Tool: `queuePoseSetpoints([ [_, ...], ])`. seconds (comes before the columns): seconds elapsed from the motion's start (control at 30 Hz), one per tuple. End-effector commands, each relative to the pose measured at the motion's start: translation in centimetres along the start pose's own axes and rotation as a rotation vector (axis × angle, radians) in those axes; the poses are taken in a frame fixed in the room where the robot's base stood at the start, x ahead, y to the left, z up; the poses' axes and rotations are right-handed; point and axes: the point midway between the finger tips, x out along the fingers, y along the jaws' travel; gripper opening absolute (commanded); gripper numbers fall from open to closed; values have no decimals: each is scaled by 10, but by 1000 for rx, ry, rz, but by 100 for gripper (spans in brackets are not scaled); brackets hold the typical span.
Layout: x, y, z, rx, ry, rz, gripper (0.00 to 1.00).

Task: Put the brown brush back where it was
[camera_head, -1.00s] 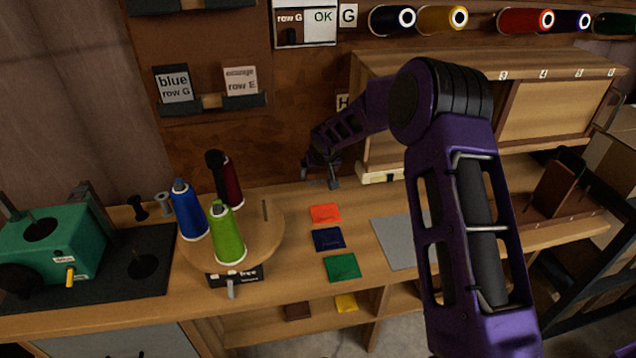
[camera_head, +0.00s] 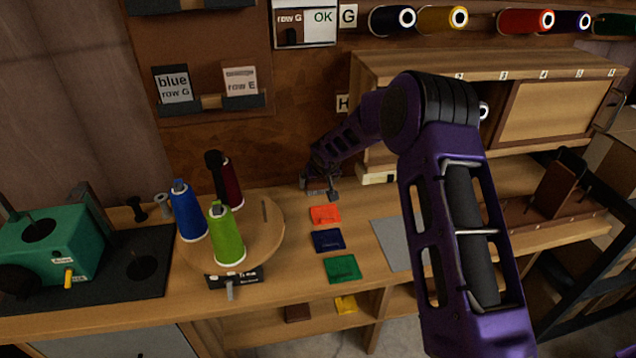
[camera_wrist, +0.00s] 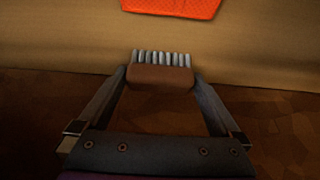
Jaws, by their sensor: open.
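The brown brush (camera_wrist: 160,76), with a row of pale bristles pointing away from my wrist, shows in the wrist view. It lies between the tips of my gripper (camera_wrist: 160,80), whose two fingers are spread on either side of it. I cannot tell whether the fingers touch the brush ends. In the head view my gripper (camera_head: 320,190) is low at the back of the workbench (camera_head: 290,285), by the brown wall, just behind the orange patch (camera_head: 325,215). I cannot clearly make out the brush there.
A round wooden stand (camera_head: 262,235) with blue, green and dark red thread cones is left of my gripper. A teal machine (camera_head: 55,240) stands farther left. Blue (camera_head: 328,240) and green (camera_head: 342,268) patches lie in front. A wooden cabinet (camera_head: 410,65) is at the right.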

Motion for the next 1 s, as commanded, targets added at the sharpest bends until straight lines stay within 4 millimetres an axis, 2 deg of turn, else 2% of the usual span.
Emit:
queuePoseSetpoints([
  [0.17, -26, 0, -2, -1, 2, 1, 100],
  [0.4, -77, 0, -2, 1, 3, 0, 100],
  [0.6, -108, 0, -2, 1, 2, 0, 100],
  [0.8, -120, 0, 0, 1, -1, 0, 100],
  [1.0, -121, 0, 0, 0, -1, 0, 100],
])
